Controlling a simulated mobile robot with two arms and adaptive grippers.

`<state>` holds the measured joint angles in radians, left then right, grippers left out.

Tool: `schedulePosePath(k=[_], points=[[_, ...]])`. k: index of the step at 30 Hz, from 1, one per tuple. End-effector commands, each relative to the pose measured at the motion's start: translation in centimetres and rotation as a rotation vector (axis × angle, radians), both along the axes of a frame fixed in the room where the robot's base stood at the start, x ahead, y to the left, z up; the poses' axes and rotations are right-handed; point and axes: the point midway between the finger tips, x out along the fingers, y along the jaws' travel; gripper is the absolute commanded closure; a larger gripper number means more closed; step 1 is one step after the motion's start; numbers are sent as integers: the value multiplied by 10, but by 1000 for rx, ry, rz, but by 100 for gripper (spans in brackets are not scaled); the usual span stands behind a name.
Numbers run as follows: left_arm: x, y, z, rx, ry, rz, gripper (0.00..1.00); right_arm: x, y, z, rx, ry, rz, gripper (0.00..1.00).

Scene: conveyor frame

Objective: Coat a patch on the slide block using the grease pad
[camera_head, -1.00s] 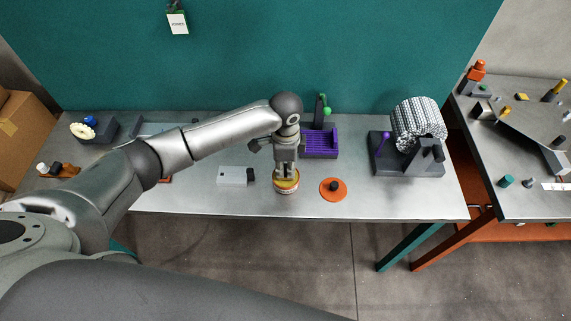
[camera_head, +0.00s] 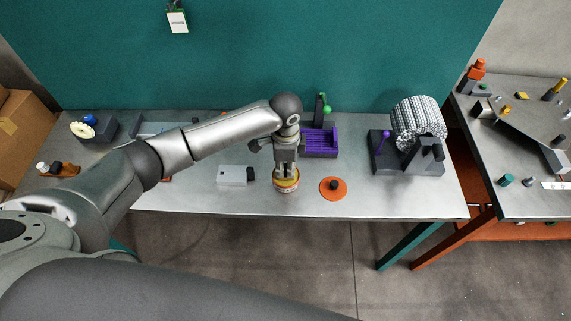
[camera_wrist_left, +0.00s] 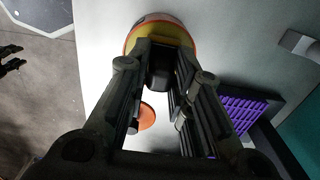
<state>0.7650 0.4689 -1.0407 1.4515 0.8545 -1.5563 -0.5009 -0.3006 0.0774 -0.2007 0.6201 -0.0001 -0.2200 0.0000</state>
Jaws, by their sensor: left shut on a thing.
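My left gripper (camera_head: 286,174) is over a round tin (camera_head: 286,187) with an orange band and yellow contents. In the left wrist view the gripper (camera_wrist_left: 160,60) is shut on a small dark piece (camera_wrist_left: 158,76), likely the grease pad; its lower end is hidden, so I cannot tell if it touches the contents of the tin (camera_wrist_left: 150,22). A pale grey block with a dark end (camera_head: 232,176), perhaps the slide block, lies left of the tin.
An orange disc with a black knob (camera_head: 326,192) lies right of the tin. A purple ribbed tray (camera_head: 320,149) stands behind. A dark fixture with a ribbed silver roll (camera_head: 416,118) is farther right. The front right of the table is clear.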

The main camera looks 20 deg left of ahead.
Motion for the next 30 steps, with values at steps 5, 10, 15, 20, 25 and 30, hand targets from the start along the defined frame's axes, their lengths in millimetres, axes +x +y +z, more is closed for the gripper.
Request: schedulePosePath(k=[5,10,15,20,25,30], points=[[0,0,0,0,1,0,98,0,0,1,0,0,0,59],[0,0,0,0,1,0,98,0,0,2,0,0,0,59],[-1,0,-1,0,1,-1,98,0,0,3,0,0,0,59],[-1,0,-1,-1,2,-1,98,0,-1,4,-2,0,1,59],[-1,0,-2,0,2,-1,98,0,-3,5,-3,-1,1,59],[-1,0,-2,0,3,-1,98,1,-4,6,-4,-1,1,59]])
